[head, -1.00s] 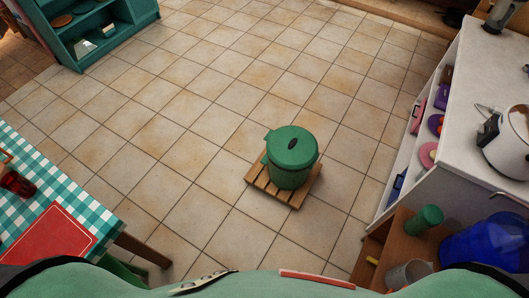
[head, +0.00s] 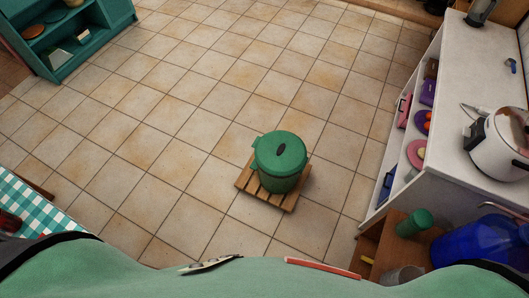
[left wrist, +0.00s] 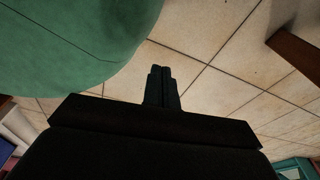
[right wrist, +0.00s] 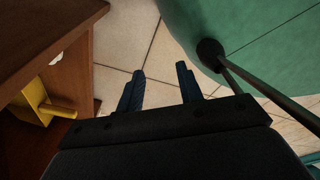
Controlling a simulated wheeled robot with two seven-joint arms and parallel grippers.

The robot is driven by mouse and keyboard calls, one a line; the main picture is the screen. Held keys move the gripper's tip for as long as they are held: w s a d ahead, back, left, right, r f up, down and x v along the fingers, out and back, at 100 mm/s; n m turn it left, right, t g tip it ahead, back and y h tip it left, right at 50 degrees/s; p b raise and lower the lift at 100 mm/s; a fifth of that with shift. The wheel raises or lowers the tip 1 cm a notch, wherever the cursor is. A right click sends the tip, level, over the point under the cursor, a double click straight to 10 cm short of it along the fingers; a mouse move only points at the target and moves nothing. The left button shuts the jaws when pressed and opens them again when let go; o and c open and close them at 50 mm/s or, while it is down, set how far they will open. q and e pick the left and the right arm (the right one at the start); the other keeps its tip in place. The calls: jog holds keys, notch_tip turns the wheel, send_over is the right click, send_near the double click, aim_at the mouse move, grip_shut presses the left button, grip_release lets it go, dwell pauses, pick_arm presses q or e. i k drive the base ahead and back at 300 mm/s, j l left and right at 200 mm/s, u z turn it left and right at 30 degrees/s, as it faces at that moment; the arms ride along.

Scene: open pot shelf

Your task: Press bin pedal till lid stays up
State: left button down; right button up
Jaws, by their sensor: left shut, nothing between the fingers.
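A green pedal bin (head: 280,168) with a round lid stands upright on a small slatted wooden platform (head: 246,182) on the tiled floor, in the middle of the head view. Its lid (head: 279,149) is down. I cannot make out the pedal. My left gripper (left wrist: 161,72) is shut and empty in the left wrist view, above bare floor beside my green body. My right gripper (right wrist: 159,80) is open and empty in the right wrist view, its fingers apart. Neither gripper shows in the head view, and neither wrist view shows the bin.
A white-topped counter (head: 471,75) with a pot stands on the right. Below it a wooden unit (head: 393,250) holds a green canister and a blue container. A checkered table (head: 30,212) is at lower left, a teal shelf (head: 88,38) at upper left. Floor around the bin is clear.

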aim_at(253, 165)
jog(key=i+j+z, duration=0.5)
jog(key=j+z, duration=0.2)
